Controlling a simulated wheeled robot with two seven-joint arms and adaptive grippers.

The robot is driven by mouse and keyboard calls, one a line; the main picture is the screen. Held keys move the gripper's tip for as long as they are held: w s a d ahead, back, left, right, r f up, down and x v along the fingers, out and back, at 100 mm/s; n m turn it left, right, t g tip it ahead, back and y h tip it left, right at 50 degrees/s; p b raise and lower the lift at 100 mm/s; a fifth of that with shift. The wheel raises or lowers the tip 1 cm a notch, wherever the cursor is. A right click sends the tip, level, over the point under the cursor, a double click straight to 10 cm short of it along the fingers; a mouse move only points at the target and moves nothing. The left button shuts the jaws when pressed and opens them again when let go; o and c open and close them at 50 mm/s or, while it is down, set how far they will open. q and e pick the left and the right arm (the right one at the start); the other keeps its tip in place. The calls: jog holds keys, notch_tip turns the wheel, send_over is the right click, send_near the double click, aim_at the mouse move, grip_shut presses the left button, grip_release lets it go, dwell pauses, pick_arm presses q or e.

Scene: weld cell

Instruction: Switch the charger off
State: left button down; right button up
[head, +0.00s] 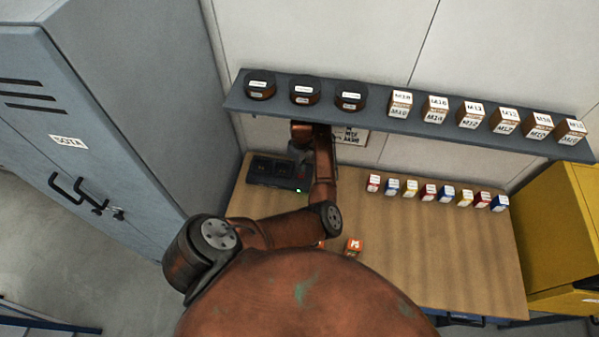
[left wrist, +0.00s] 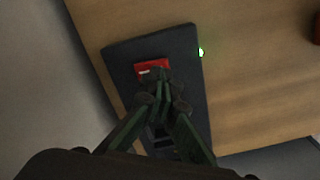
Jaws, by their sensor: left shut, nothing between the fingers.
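The charger (head: 278,172) is a dark flat box at the left end of the wooden bench, below the shelf. A small green light (left wrist: 201,52) glows at its edge in the left wrist view, and the light also shows in the head view (head: 299,190). A red switch (left wrist: 153,66) sits on the charger's top face. My left gripper (left wrist: 160,84) is shut and empty, over the charger with its fingertips at the red switch's near edge. I cannot tell whether they touch it. The fingers cover part of the switch and charger. My right gripper is not in view.
A grey shelf (head: 380,121) carrying dark round containers and labelled boxes overhangs the bench (head: 400,230). Several small coloured boxes (head: 428,192) stand in a row on it. A grey locker (head: 120,110) stands left, a yellow cabinet (head: 550,225) right. An orange block (head: 353,246) lies near the front.

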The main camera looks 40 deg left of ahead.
pick_arm(q)
jog(key=shift+s+f+b, duration=0.1)
jog(key=shift+f+b, duration=0.45)
jog(key=shift+f, duration=0.75)
dwell(0.4)
jog(key=shift+r, duration=0.1)
notch_tip(320, 180, up, 5)
jog(key=p, duration=0.5)
jog(key=shift+r, duration=0.9)
